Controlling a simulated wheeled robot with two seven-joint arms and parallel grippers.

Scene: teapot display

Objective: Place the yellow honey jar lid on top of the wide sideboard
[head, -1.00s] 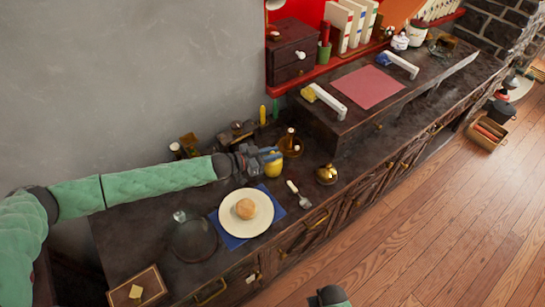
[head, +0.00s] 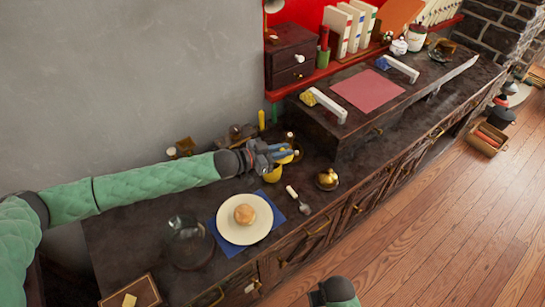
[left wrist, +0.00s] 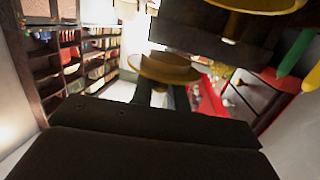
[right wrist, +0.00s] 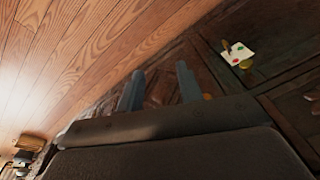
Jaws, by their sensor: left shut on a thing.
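My left gripper (head: 283,154) is shut on the yellow honey jar lid (head: 288,158), just above the yellow honey jar (head: 272,174). The fingers partly hide the lid in the head view. In the left wrist view the lid (left wrist: 165,68) shows as a yellow disc at the fingertips. The wide dark sideboard (head: 125,240) runs from the lower left to the upper right, and the jar stands on it. My right gripper (right wrist: 160,85) is open and empty in the right wrist view, with the sideboard's front and the floor beyond its fingers.
A white plate (head: 231,235) with a bun (head: 244,214) lies on a blue napkin, with a spoon (head: 299,201) and a brass bell-like object (head: 327,179) to its right. A glass dome (head: 189,243) stands left of the plate. Some bare top lies around the bell-like object.

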